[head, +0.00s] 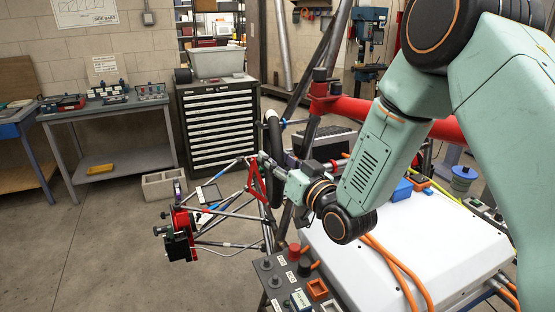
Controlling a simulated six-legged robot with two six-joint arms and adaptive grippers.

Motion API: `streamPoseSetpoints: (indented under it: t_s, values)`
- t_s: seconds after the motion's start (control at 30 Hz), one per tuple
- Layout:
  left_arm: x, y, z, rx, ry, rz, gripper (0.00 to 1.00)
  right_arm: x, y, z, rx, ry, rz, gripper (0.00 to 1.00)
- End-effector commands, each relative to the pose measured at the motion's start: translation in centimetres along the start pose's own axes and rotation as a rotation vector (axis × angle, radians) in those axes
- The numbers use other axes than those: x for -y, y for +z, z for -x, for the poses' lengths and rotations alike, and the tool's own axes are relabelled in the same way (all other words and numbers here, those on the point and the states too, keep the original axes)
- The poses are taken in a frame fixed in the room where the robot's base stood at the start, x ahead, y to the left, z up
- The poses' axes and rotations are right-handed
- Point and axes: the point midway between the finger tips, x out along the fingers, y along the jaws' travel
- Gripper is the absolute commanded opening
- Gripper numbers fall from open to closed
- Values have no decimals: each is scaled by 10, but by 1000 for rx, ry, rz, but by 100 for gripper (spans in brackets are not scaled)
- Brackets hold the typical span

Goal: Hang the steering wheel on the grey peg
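A dark curved rim (275,140), which looks like the steering wheel seen nearly edge-on, stands upright in front of the drawer cabinet. My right arm reaches in from the upper right. Its gripper (268,164) is at the rim's middle and overlaps it in the picture. The fingers are small and partly hidden among the tubes, so I cannot tell whether they are closed on the rim. I cannot make out the grey peg clearly. My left gripper is not in view.
The tube chassis (235,215) has a red and black part (181,235) at its front end. A white panel (400,250) with orange cables and a switch box (290,280) are close below my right arm. The floor at the left is mostly open.

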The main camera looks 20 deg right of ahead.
Motion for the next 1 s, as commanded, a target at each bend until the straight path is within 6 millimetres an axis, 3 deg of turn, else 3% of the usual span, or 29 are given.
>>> streamPoseSetpoints:
  t_s: [0.43, 0.8, 1.0]
  values:
    - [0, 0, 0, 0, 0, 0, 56, -1, 2, 5, 7, 3, -3, 52]
    - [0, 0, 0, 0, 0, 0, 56, -2, 1, 57, 2, 5, -5, 52]
    - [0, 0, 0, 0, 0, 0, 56, -1, 0, 72, 1, 2, -2, 52]
